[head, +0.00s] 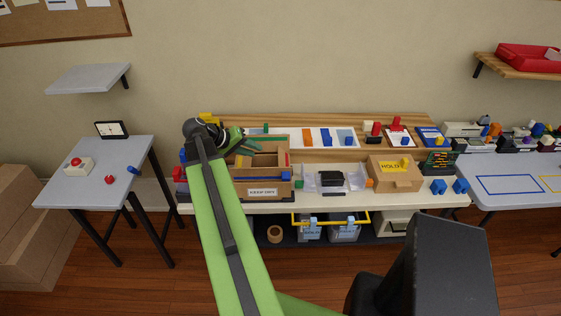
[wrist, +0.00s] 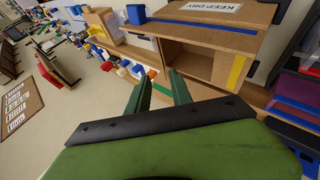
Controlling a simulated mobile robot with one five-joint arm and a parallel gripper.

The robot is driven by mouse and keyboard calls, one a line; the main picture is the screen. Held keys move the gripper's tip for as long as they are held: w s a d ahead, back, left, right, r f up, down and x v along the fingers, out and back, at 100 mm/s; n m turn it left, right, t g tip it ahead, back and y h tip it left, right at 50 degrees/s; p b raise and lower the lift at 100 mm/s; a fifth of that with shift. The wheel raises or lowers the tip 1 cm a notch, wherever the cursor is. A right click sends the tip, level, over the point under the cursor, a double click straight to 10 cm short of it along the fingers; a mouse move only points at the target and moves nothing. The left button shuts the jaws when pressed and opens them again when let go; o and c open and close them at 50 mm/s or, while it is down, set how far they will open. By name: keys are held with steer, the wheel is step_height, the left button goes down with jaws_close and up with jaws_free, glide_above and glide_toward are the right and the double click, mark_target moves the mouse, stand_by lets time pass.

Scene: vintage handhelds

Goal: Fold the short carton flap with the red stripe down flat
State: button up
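The open carton (head: 234,188), labelled KEEP DRY, sits on the bench; its front also shows in the wrist view (wrist: 262,14). The short flap with the red stripe (head: 288,160) shows as a narrow upright strip at the carton's right end. I cannot clearly make it out in the wrist view. A blue stripe (head: 262,177) runs along the front edge, and a yellow-striped flap (wrist: 237,72) shows at the other short end. My gripper (wrist: 160,85) is open and empty, its green fingers apart, by the carton's back edge. In the head view my arm hides the carton's left end.
Right of the carton are a clear tray (head: 334,187) with a black item and a closed HOLD box (head: 397,176). A side table (head: 97,180) stands left. Air above the bench is clear.

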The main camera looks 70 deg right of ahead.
mark_target(281, 159)
steer(key=b+x, duration=0.9)
steer(key=x, duration=0.6)
steer(key=shift+f+b, duration=0.35)
steer(key=shift+b, duration=0.05)
steer(key=shift+s+d+f, duration=0.25)
steer(key=shift+d, duration=0.05)
steer(key=shift+r, duration=0.1)
jaws_close()
